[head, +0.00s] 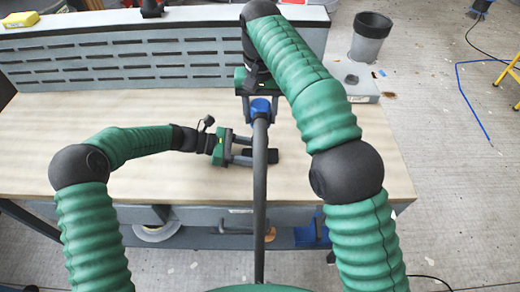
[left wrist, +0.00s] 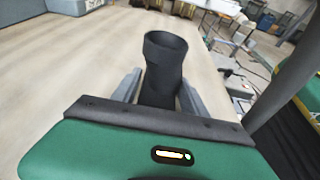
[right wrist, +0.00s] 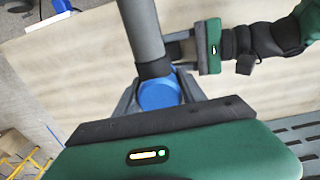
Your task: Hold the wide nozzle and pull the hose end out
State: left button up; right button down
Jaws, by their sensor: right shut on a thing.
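The wide nozzle (left wrist: 163,72) is dark grey with an open round mouth. It stands between the two fingers of my left gripper (left wrist: 160,95), which look spread on either side of it; contact is not clear. In the head view the nozzle (head: 262,156) is low over the table, partly hidden by the hose. My right gripper (head: 260,112) is shut on the blue hose end (right wrist: 158,92), with a finger on each side. The grey hose (head: 260,200) runs from a dark cuff at the blue end toward my body. The hose end is apart from the nozzle's mouth.
The pale wooden table (head: 150,175) is mostly bare. A grey slotted panel (head: 110,60) stands along its back edge. A grey bin (head: 370,38) stands on the floor beyond the right side.

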pick_arm(q)
jog(key=o, duration=0.3)
